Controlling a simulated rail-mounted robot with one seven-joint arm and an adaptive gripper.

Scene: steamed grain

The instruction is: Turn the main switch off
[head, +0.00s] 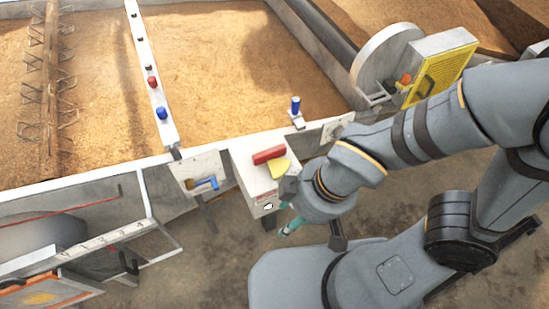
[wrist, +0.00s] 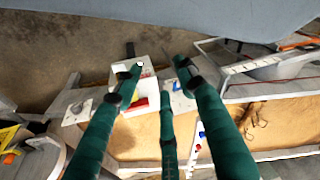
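A white switch box (head: 253,181) stands at the front edge of the grain bed. A red bar-like handle (head: 269,155) and a yellow piece (head: 279,169) are on its top, and a small dark-and-white knob is on its front. Which part is the main switch I cannot tell for sure. My gripper (head: 288,222) is just right of the box in the head view, mostly hidden by my wrist; one teal fingertip shows. In the wrist view the three green fingers (wrist: 160,68) are spread and empty, with the box (wrist: 122,72) and red handle (wrist: 140,103) beyond them; contact is unclear.
A blue lever (head: 205,184) on a white plate is left of the box. A blue-topped post (head: 296,107) stands behind it. A white rail (head: 146,60) carries red and blue knobs. A yellow guard (head: 440,75) is at right. Grain fills the bed.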

